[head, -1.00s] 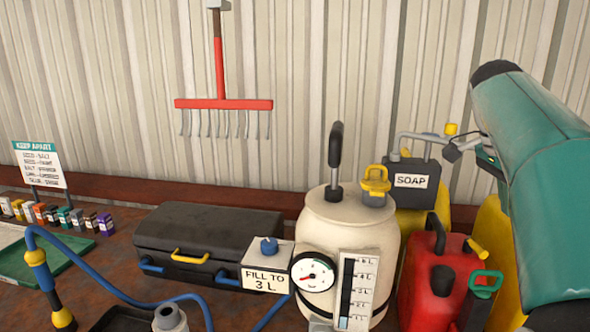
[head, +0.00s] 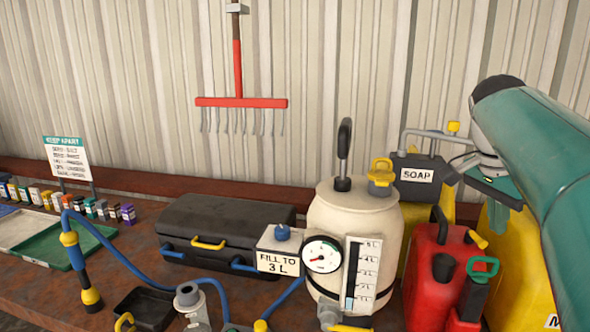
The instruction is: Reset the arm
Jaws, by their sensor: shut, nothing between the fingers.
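My teal arm comes in from the right edge in the head view and bends at a dark rounded joint. My gripper (head: 454,174) shows partly below that joint, small and dark, in front of the yellow soap container (head: 416,176). It is shut and holds nothing that I can see. Part of it is hidden behind my own arm link.
A cream tank (head: 335,215) with a gauge stands at centre right, beside a red can (head: 425,270). A black case (head: 225,225), a "FILL TO 3 L" box (head: 278,262) and a blue hose (head: 150,275) lie left. A red rake (head: 240,102) hangs on the wall.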

